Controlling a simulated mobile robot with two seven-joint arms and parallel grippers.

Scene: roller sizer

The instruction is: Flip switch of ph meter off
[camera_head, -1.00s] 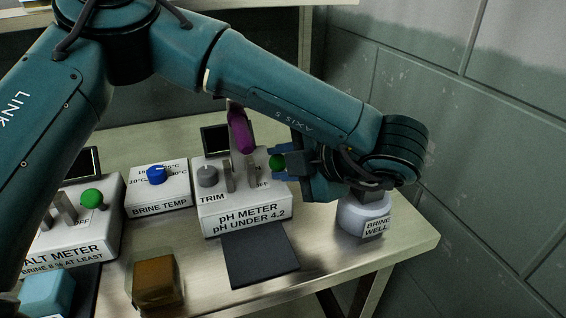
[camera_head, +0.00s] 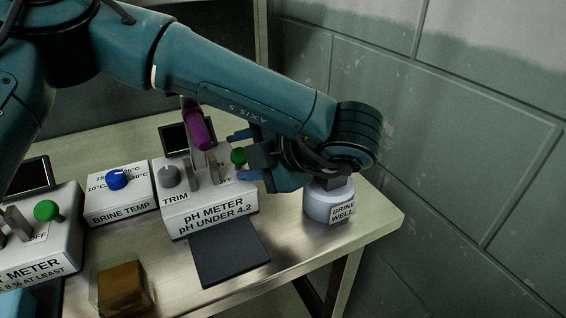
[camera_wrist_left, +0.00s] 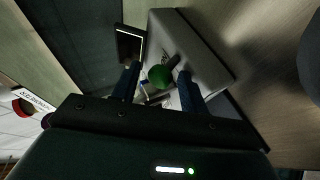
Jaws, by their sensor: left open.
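The pH meter (camera_head: 210,209) is a white box on the metal table, with a grey trim knob (camera_head: 169,176), upright grey posts and a dark screen (camera_head: 174,139). Its switch has a green ball tip (camera_head: 239,156), which also shows in the left wrist view (camera_wrist_left: 159,76). My left gripper (camera_head: 241,155) reaches in from the right side of the meter. Its blue fingers (camera_wrist_left: 158,86) are open, one on each side of the green ball. I cannot tell whether they touch it. A purple rod (camera_head: 197,124) stands behind the posts. My right gripper is not in view.
The brine temp box (camera_head: 119,199) with a blue knob and the salt meter (camera_head: 42,247) with another green-tipped switch stand to the left. A white brine well jar (camera_head: 328,203) stands right, under my wrist. A dark mat (camera_head: 228,252) and a brown block (camera_head: 122,289) lie in front.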

